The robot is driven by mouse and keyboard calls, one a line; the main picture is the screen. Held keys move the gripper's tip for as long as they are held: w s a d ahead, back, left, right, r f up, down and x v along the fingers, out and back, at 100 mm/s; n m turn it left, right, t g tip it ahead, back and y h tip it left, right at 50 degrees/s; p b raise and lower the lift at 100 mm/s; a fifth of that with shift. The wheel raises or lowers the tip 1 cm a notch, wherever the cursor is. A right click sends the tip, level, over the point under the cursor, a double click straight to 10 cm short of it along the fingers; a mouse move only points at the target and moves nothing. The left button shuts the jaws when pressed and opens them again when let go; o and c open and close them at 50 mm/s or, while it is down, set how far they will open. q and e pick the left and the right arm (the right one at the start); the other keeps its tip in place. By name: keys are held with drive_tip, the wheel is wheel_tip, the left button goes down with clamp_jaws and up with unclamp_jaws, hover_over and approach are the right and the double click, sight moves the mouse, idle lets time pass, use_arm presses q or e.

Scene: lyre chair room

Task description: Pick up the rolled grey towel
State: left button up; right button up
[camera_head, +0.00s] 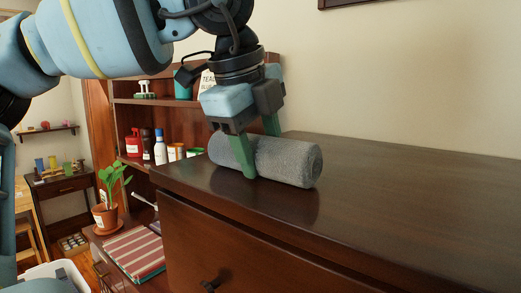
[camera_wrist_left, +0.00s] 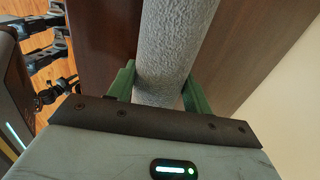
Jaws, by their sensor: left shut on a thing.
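The rolled grey towel (camera_head: 288,160) lies on its side on the dark wooden dresser top (camera_head: 400,190), near its left end. My left gripper (camera_head: 260,158) comes down from above with its green fingers on either side of the roll, and it is shut on the towel. In the left wrist view the towel (camera_wrist_left: 170,45) runs between the two green fingers (camera_wrist_left: 158,92). The towel appears to rest on the dresser top. The far finger is partly hidden behind the roll. My right gripper is not in view.
A wooden shelf (camera_head: 125,101) with bottles and jars stands behind the dresser at left. A wall rises behind the dresser. The dresser top right of the towel is clear.

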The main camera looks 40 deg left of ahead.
sight(262, 136)
use_arm(q)
drive_tip(key=shift+w+r, duration=0.1)
drive_tip(key=shift+r, duration=0.4)
drive_tip(key=v, duration=0.2)
drive_tip(key=shift+w+r+b, duration=0.1)
drive_tip(key=shift+r+b, duration=0.2)
drive_tip(key=shift+b, duration=0.05)
drive_tip(key=s+r+b, duration=0.1)
drive_tip(key=s, duration=1.4)
drive_tip(key=shift+s+a+r, duration=0.2)
drive_tip(key=shift+s+a, duration=0.15)
drive_tip(key=shift+a, duration=0.05)
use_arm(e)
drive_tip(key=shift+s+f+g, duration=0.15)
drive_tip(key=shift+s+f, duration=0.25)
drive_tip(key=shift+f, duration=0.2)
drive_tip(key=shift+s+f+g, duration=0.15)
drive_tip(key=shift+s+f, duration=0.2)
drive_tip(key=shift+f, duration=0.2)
use_arm(q)
drive_tip(key=shift+a, duration=0.1)
